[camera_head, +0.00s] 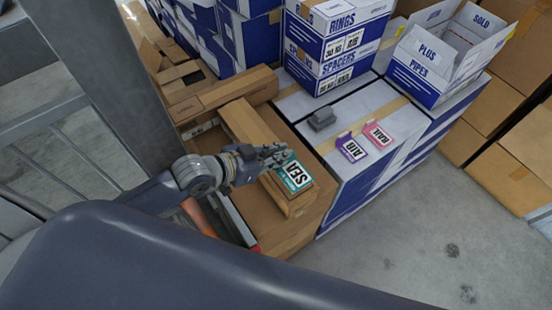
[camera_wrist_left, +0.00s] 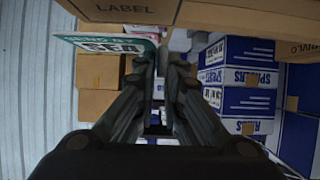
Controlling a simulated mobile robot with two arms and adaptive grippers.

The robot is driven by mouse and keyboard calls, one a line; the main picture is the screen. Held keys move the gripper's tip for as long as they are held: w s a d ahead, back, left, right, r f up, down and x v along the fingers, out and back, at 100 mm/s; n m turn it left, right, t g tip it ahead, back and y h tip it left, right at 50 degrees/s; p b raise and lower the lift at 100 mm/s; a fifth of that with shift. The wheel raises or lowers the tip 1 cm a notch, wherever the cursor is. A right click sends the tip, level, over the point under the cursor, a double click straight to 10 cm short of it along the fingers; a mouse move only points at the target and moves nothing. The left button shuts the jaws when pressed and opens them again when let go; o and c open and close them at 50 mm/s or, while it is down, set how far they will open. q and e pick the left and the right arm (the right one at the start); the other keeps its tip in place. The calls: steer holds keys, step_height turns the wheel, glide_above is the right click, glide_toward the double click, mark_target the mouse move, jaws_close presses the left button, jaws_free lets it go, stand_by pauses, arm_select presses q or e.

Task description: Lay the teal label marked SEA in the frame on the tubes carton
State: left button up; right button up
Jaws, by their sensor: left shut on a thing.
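The teal label marked SEA (camera_head: 296,177) is at the fingertips of my left gripper (camera_head: 277,157), which is shut on its edge. It appears over the end of a brown carton (camera_head: 290,204); I cannot tell whether it touches it. In the left wrist view the teal label (camera_wrist_left: 108,43) sticks out to the left of the shut fingers (camera_wrist_left: 163,62). Above it there, close by, is a brown cardboard face (camera_wrist_left: 125,10) printed LABEL. No carton wording reading tubes is legible, and the frame is not clearly visible. My right gripper is not in view.
A purple label (camera_head: 352,148), a pink label (camera_head: 378,134) and a grey block (camera_head: 321,119) lie on the blue-and-white cartons to the right. Stacked RINGS and SPACERS cartons (camera_head: 335,45) and an open PIPES carton (camera_head: 440,60) stand behind. A grey post (camera_head: 105,80) rises at left.

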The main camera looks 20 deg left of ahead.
arm_select(q)
steer(key=shift+w+a+f, duration=0.1)
steer(key=shift+a+f, duration=0.05)
steer(key=shift+a, duration=0.1)
step_height(320, 180, down, 3)
steer(key=shift+f, duration=0.15)
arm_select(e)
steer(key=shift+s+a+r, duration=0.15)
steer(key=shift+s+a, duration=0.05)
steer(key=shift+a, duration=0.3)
arm_select(q)
steer(key=shift+o, duration=1.2)
steer(key=shift+f, duration=0.15)
steer(key=o, duration=0.4)
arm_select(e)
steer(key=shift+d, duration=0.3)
